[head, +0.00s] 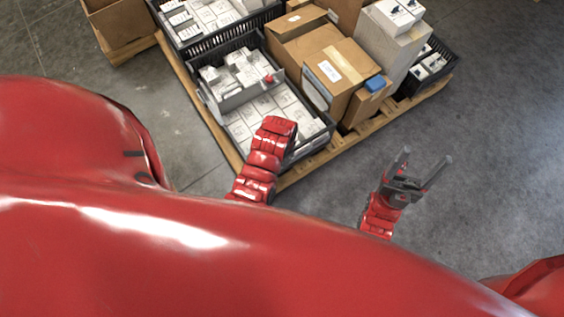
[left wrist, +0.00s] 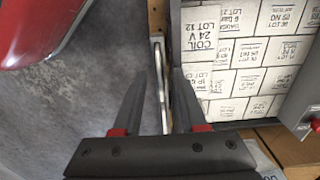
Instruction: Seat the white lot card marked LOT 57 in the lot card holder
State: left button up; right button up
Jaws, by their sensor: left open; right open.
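My left gripper (left wrist: 158,118) is open in the left wrist view, one finger on each side of a thin white upright piece (left wrist: 160,75) seen nearly edge-on. I cannot tell whether it is the LOT 57 card or part of the holder; no marking on it is readable. Its contact with the fingers is unclear. In the head view the left arm reaches to the near edge of a black crate (head: 318,141), and its gripper is hidden. My right gripper (head: 425,158) is open and empty over bare floor, right of the pallet.
The crate holds rows of white boxes (head: 265,104); one face (left wrist: 203,36) reads COIL 24 V LOT 12. It stands on a wooden pallet (head: 311,165) beside cardboard boxes (head: 350,68). A blue item (head: 375,83) lies on one. The grey floor (head: 490,130) at right is free.

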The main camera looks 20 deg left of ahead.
pick_arm(q)
grip_shut()
jog(key=shift+r, duration=0.1)
dwell(0.3)
